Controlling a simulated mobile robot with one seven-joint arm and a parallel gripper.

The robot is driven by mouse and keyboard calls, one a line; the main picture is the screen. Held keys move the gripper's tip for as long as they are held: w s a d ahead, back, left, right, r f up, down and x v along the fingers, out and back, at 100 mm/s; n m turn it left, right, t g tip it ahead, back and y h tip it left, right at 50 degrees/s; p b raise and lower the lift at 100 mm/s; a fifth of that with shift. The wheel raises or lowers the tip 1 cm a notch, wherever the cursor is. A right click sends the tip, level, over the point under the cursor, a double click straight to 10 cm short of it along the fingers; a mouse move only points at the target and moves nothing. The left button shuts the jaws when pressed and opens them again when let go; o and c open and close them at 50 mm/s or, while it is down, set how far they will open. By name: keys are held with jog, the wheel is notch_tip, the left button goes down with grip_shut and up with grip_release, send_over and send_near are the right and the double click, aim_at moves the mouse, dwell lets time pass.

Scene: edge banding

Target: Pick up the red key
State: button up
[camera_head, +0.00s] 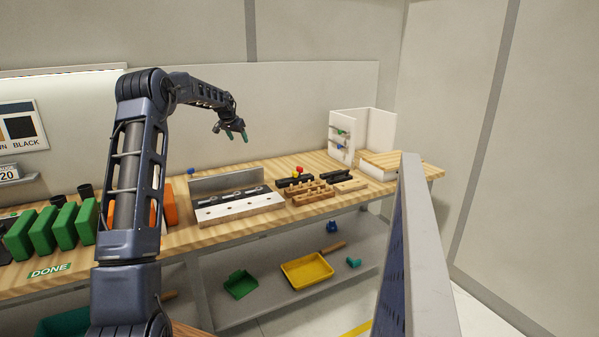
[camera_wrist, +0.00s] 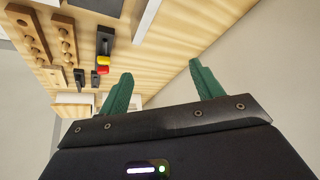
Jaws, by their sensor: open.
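The red key (camera_head: 299,169) shows as a small red knob beside a small yellow piece (camera_head: 294,175), at a black block on the workbench, right of the long white fixture. In the wrist view the red key (camera_wrist: 103,69) touches or overlaps the yellow piece (camera_wrist: 103,60) at the end of a black block (camera_wrist: 105,42). Its lower part is not clear. My gripper (camera_head: 236,134) has green fingers, spread apart and empty. It hangs above the bench, up and left of the red key. In the wrist view my gripper (camera_wrist: 161,69) has only air between its fingers, with the key to their left.
Wooden racks with pegs (camera_head: 312,191) stand just in front of the key. A white corner stand (camera_head: 375,130) holds green and blue pieces at the right. The long white fixture (camera_head: 238,208) lies to the left. A grey panel (camera_head: 425,250) rises at the front right.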

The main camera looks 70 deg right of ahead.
jog(key=s+d+f+m+g, duration=0.1)
jog(key=s+d+f, duration=0.2)
jog(key=s+d, duration=0.25)
jog(key=s+d+f+m, duration=0.1)
jog(key=s+d+f, duration=0.3)
jog(key=s, duration=0.3)
jog(key=m+g, duration=0.1)
send_near(299, 167)
jog(key=d+f, duration=0.1)
jog(key=d, duration=0.1)
jog(key=x, duration=0.5)
jog(key=shift+w+a+f, duration=0.15)
jog(key=shift+f, duration=0.15)
jog(key=x, duration=0.3)
jog(key=shift+s+f, duration=0.2)
jog(key=shift+s, duration=0.2)
jog(key=shift+x, duration=0.9)
jog(key=shift+w, duration=0.1)
jog(key=c, duration=1.1)
jog(key=shift+c, duration=0.2)
